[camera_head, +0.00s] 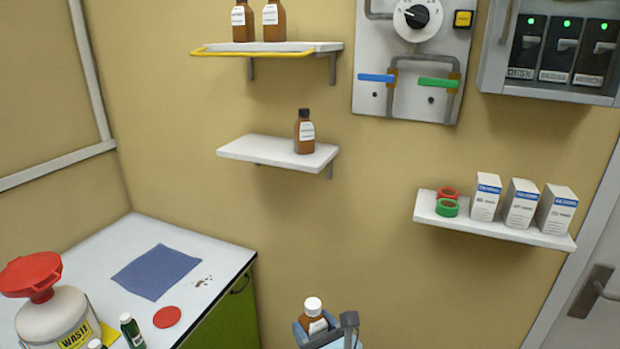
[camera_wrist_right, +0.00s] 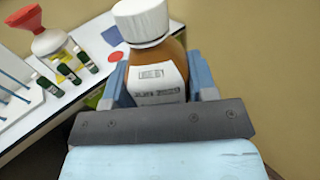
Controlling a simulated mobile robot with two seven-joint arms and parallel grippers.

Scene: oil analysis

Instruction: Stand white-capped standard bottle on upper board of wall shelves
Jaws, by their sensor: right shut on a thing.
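The white-capped standard bottle (camera_head: 313,312) is brown with a white label. It stands about upright in my right gripper (camera_head: 325,326), low in the head view and below the shelves. In the right wrist view the bottle (camera_wrist_right: 158,75) sits between the blue fingers, and the gripper is shut on it. The upper board (camera_head: 290,47) of the wall shelves has a yellow front rail and carries two brown bottles (camera_head: 257,20) at its left and middle. The lower board (camera_head: 255,149) carries one dark-capped brown bottle (camera_head: 304,133). My left gripper is not in view.
The right end of the upper board is bare. A panel (camera_head: 413,60) with valves hangs to its right. A side shelf (camera_head: 500,231) holds boxes and tape rolls. The bench (camera_head: 150,232) at left holds a blue cloth (camera_head: 156,271) and a waste container (camera_head: 52,318) with a red funnel.

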